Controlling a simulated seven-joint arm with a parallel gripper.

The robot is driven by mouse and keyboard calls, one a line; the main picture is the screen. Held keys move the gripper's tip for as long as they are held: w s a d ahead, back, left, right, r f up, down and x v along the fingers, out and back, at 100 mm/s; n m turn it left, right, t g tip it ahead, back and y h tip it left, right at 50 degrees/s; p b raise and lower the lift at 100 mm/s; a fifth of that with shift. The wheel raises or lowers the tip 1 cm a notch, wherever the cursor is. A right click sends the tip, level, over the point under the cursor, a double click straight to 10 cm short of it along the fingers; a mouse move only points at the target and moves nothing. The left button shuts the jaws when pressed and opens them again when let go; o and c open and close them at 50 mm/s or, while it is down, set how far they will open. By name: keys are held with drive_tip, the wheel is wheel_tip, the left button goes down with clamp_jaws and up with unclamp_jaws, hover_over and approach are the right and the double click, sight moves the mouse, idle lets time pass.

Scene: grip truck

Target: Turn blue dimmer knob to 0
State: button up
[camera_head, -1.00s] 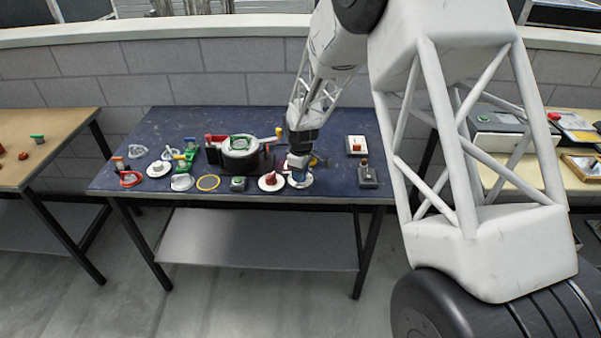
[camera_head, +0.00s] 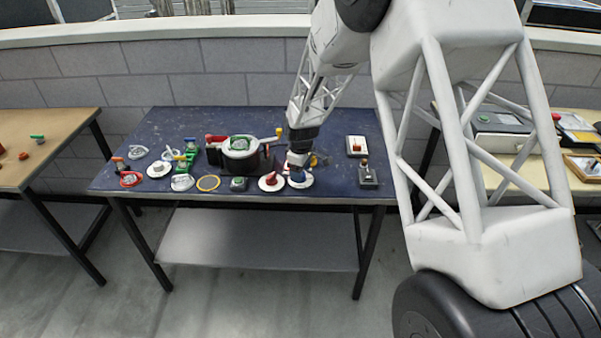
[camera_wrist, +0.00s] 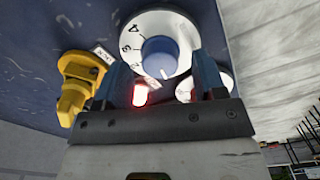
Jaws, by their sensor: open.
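The blue dimmer knob (camera_wrist: 160,57) sits at the centre of a round white dial (camera_wrist: 150,28) with black numerals, 4 and 6 among them. In the wrist view it lies between and beyond the blue fingertips of my gripper (camera_wrist: 160,66). The gripper is open with a wide gap, and I see no finger contact with the knob. In the head view my gripper (camera_head: 298,160) is over the white dial (camera_head: 305,183) near the table's front edge. The knob is small and partly hidden there.
A red knob on a white dial (camera_head: 271,182) stands just left. A yellow device (camera_wrist: 75,88) is beside the dial in the wrist view. A red-switch box (camera_head: 356,146) and a lever box (camera_head: 368,178) stand right. Several other devices fill the blue table's (camera_head: 155,125) left half.

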drive_tip(key=shift+r, duration=3.45)
drive_tip(key=shift+s+d+r, duration=0.15)
drive_tip(key=shift+d+r, duration=0.05)
drive_tip(key=shift+r, duration=0.15)
drive_tip(key=s+d+r+m+t, duration=0.1)
drive_tip(key=s+d+r+m, duration=0.3)
drive_tip(key=s+d+r, duration=0.45)
drive_tip(key=s+d+r+m, duration=0.3)
drive_tip(key=s+d+r, duration=0.2)
drive_tip(key=s+r, duration=0.6)
drive_tip(key=s+d+m, duration=0.3)
drive_tip(key=s, duration=0.9)
drive_tip(key=s+d+r+m+t, duration=0.1)
drive_tip(key=s+d+m, duration=0.2)
drive_tip(key=s, duration=1)
drive_tip(key=shift+s+d+r+m+t, duration=0.2)
drive_tip(key=shift+s+d+m+t, duration=0.15)
drive_tip(key=shift+d, duration=0.3)
